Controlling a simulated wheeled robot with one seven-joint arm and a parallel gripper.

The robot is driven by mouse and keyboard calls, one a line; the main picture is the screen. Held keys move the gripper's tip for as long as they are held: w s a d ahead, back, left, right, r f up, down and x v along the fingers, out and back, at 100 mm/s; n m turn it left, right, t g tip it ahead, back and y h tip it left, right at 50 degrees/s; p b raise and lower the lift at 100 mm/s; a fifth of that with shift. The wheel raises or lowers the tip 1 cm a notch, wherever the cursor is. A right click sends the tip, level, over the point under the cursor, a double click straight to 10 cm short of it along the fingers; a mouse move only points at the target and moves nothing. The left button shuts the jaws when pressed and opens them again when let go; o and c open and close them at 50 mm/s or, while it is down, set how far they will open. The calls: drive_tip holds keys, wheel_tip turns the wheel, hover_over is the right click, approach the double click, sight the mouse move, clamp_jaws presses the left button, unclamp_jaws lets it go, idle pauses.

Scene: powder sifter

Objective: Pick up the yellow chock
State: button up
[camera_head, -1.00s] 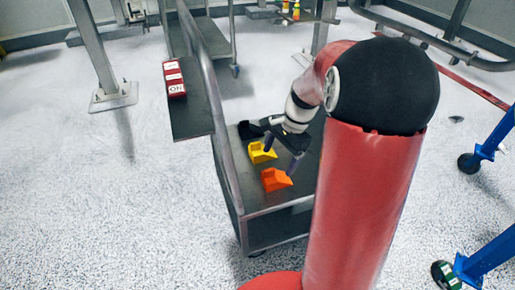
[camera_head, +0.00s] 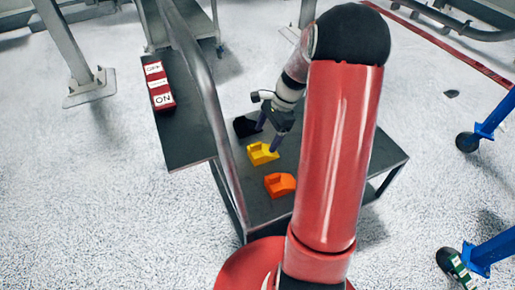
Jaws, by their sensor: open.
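The yellow chock (camera_head: 262,154) lies on the grey cart top (camera_head: 262,208), between a black chock (camera_head: 246,125) behind it and an orange chock (camera_head: 280,185) in front of it. My gripper (camera_head: 267,140) is open and empty, pointing down over the far side of the yellow chock. One finger is near the black chock and the other is by the right end of the yellow one. I cannot tell whether a finger touches either chock.
A metal handrail (camera_head: 205,90) runs along the cart's left side. A red box with white labels (camera_head: 158,87) sits on a raised grey shelf (camera_head: 185,140). Blue-legged stands on casters (camera_head: 487,128) are at the right. My arm hides part of the cart top.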

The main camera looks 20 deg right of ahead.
sight(258, 150)
drive_tip(key=x, duration=0.3)
drive_tip(key=a+x, duration=0.1)
drive_tip(key=x, duration=0.2)
drive_tip(key=shift+s+r, duration=0.1)
drive_tip(key=shift+r, duration=0.1)
drive_tip(key=c, duration=1.2)
drive_tip(key=shift+r, duration=0.1)
